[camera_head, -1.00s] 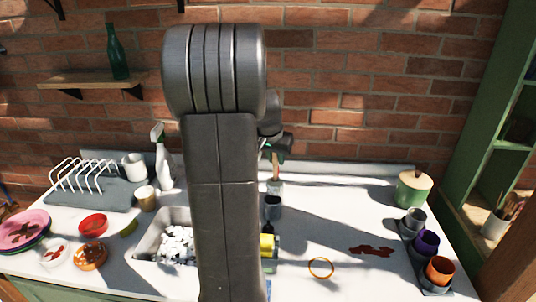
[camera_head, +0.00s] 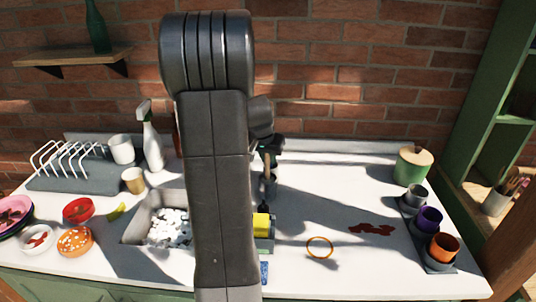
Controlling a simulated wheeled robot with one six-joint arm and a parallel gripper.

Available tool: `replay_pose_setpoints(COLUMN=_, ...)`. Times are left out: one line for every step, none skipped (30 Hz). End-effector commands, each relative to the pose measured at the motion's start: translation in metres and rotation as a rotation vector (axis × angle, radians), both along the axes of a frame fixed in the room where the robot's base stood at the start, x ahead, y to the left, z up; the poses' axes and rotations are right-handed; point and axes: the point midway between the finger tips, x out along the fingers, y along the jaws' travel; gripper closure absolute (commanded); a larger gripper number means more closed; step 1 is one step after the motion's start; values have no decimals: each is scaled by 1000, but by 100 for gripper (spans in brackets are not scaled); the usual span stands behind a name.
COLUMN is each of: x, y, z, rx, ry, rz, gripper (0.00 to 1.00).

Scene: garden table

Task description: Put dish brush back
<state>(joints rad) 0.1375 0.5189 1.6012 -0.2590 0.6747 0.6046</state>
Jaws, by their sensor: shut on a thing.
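My gripper (camera_head: 268,145) is above the back of the counter, partly hidden behind my own arm. It is shut on the dish brush (camera_head: 266,161), whose wooden handle hangs down roughly upright. The lower end of the brush goes down at the small dark grey cup (camera_head: 270,186). Its head is no longer visible above the rim and appears to be inside the cup. Whether it touches the bottom cannot be told.
In front of the cup is a caddy with a yellow sponge (camera_head: 261,222). The sink (camera_head: 155,222) is to the left, a spray bottle (camera_head: 152,145) behind it.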

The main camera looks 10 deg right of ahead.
Motion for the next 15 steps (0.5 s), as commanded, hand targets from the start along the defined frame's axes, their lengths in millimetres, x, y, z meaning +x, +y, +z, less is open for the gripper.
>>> replay_pose_setpoints(x=0, y=0, z=-7, rx=0, ry=0, rz=0, gripper=100)
replay_pose_setpoints(x=0, y=0, z=-9, rx=0, ry=0, rz=0, gripper=100)
replay_pose_setpoints(x=0, y=0, z=-11, rx=0, ry=0, rz=0, gripper=100)
replay_pose_setpoints(x=0, y=0, z=-12, rx=0, ry=0, rz=0, gripper=100)
replay_pose_setpoints(x=0, y=0, z=-12, rx=0, ry=0, rz=0, gripper=100)
replay_pose_setpoints(x=0, y=0, z=-13, rx=0, ry=0, rz=0, gripper=100)
replay_pose_setpoints(x=0, y=0, z=-13, rx=0, ry=0, rz=0, gripper=100)
replay_pose_setpoints(x=0, y=0, z=-13, rx=0, ry=0, rz=0, gripper=100)
replay_pose_setpoints(x=0, y=0, z=-12, rx=0, ry=0, rz=0, gripper=100)
replay_pose_setpoints(x=0, y=0, z=-12, rx=0, ry=0, rz=0, gripper=100)
replay_pose_setpoints(x=0, y=0, z=-12, rx=0, ry=0, rz=0, gripper=100)
replay_pose_setpoints(x=0, y=0, z=-12, rx=0, ry=0, rz=0, gripper=100)
replay_pose_setpoints(x=0, y=0, z=-12, rx=0, ry=0, rz=0, gripper=100)
replay_pose_setpoints(x=0, y=0, z=-12, rx=0, ry=0, rz=0, gripper=100)
replay_pose_setpoints(x=0, y=0, z=-12, rx=0, ry=0, rz=1, gripper=100)
